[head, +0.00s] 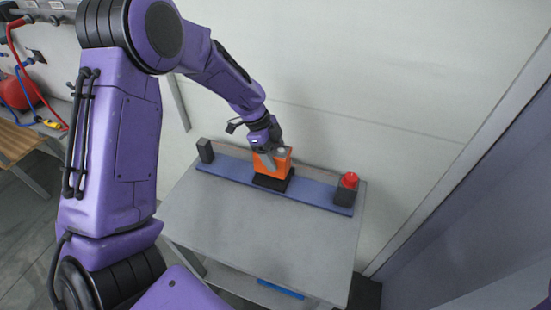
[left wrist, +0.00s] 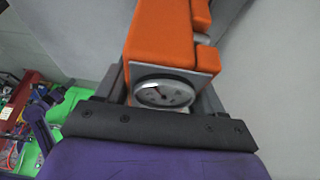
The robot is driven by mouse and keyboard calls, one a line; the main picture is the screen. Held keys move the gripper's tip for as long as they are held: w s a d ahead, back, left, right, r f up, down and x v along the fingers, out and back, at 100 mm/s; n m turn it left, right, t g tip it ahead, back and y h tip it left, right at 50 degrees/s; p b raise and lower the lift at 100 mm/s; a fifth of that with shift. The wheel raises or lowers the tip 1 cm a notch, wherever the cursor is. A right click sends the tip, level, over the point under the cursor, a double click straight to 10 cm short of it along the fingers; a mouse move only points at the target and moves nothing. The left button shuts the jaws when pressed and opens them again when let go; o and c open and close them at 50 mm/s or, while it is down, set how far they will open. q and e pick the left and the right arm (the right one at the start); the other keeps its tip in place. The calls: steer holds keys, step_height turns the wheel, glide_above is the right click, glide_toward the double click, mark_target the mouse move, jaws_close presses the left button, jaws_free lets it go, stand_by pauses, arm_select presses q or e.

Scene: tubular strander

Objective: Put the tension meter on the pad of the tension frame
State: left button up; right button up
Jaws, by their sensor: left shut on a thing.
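The orange tension meter (head: 283,164) is at the middle of the blue tension frame (head: 319,193) on the grey table. It sits on or just above the black pad (head: 270,182); I cannot tell whether its full weight rests there. My left gripper (head: 267,160) reaches down from above and is shut on the tension meter. In the left wrist view the tension meter (left wrist: 168,45) shows its orange body and a round dial, between the fingers of my left gripper (left wrist: 163,85). My right gripper is not in view.
The frame has a dark block (head: 205,150) at its left end and a dark block with a red top (head: 349,181) at its right end. The front of the table (head: 260,228) is clear. A wall stands close behind. Hoses and a red tank (head: 18,90) are at the far left.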

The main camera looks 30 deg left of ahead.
arm_select(q)
steer(key=shift+w+a+f, duration=0.2)
steer(key=shift+w+f, duration=0.05)
steer(key=shift+f, duration=0.1)
steer(key=shift+a+f, duration=0.15)
steer(key=shift+f, duration=0.1)
step_height(320, 180, down, 2)
steer(key=shift+s+f+p, duration=0.15)
steer(key=shift+f+p, duration=0.1)
steer(key=shift+p, duration=0.15)
steer(key=shift+w+f, duration=0.25)
steer(key=shift+f, duration=0.1)
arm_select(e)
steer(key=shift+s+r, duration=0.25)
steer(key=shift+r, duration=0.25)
arm_select(q)
steer(key=o, duration=1.3)
steer(key=shift+s, duration=0.2)
steer(key=shift+o, duration=0.2)
steer(key=shift+w, duration=0.1)
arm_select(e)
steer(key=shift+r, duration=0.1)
